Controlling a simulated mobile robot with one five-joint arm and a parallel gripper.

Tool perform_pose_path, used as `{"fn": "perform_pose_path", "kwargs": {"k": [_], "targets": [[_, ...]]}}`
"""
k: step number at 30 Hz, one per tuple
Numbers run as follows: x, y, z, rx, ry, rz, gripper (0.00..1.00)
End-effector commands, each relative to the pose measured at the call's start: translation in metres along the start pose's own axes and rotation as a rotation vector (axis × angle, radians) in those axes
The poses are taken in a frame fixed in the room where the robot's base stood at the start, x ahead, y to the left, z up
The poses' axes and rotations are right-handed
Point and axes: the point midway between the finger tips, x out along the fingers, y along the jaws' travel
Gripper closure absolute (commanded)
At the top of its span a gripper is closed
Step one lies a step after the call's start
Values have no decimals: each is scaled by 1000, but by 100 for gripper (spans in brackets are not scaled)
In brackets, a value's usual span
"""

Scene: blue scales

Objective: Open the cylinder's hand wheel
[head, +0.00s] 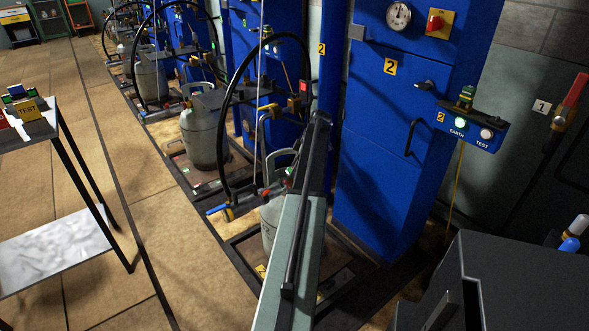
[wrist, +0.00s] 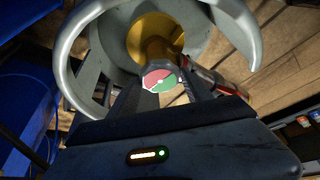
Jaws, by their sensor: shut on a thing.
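The hand wheel (wrist: 160,79) shows in the wrist view as a small knob with a red and green top face. It sits in front of a brass-coloured valve part (wrist: 154,40), inside the cylinder's grey ring-shaped collar (wrist: 70,50). My gripper (wrist: 161,88) has one dark finger on each side of the hand wheel and is shut on it. In the head view, the nearest grey cylinder (head: 268,222) stands on the scale by the blue cabinet.
The blue cabinet (head: 385,130) marked 2 stands just right of the cylinder. A black hose (head: 228,105) loops above it to a blue-handled filling head (head: 222,210). More grey cylinders (head: 203,130) stand behind. A table (head: 60,255) is at left, with clear floor between.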

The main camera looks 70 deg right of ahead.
Motion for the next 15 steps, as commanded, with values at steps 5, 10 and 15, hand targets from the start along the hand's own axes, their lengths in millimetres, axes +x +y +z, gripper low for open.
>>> {"fn": "perform_pose_path", "kwargs": {"k": [5,10,15], "targets": [[1,2,-3,-50,5,-17,83],[1,2,-3,-70,4,-24,83],[1,2,-3,-73,4,-25,83]]}}
